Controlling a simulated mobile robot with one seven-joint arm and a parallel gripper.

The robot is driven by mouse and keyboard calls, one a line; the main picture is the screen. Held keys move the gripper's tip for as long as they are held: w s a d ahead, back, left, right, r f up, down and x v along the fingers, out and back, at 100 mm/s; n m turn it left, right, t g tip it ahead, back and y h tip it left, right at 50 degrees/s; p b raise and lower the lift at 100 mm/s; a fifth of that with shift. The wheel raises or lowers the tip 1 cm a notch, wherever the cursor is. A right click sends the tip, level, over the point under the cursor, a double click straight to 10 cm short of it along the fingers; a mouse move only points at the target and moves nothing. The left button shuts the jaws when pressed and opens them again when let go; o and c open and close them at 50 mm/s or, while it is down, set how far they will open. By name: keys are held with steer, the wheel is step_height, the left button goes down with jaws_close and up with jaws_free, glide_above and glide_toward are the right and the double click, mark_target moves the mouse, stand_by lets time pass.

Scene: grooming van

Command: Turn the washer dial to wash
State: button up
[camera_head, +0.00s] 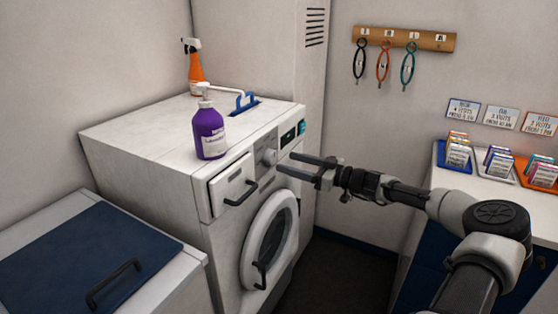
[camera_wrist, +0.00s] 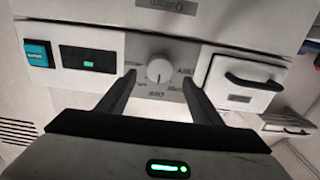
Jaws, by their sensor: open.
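The washer (camera_head: 230,240) is white with a round door on its front. Its dial (camera_head: 268,156) is a small pale knob on the front panel; the dial also shows in the wrist view (camera_wrist: 158,71). That view is upside down. The dial's dark mark points toward the lower label in the picture; the labels around it are too small to read surely. My gripper (camera_head: 288,163) is open in front of the panel. In the wrist view its fingers (camera_wrist: 158,78) stand on either side of the dial, with gaps; I cannot tell how far they reach along it.
A dark display (camera_wrist: 90,60) with a green light and a teal button (camera_wrist: 39,53) flank the dial on one side, a detergent drawer (camera_wrist: 240,84) on the other. A purple bottle (camera_head: 209,132) and an orange spray bottle (camera_head: 196,73) stand on top. A counter (camera_head: 480,192) is at right.

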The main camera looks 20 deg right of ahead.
mark_target(274, 158)
steer(key=x, duration=0.5)
steer(key=c, duration=1.1)
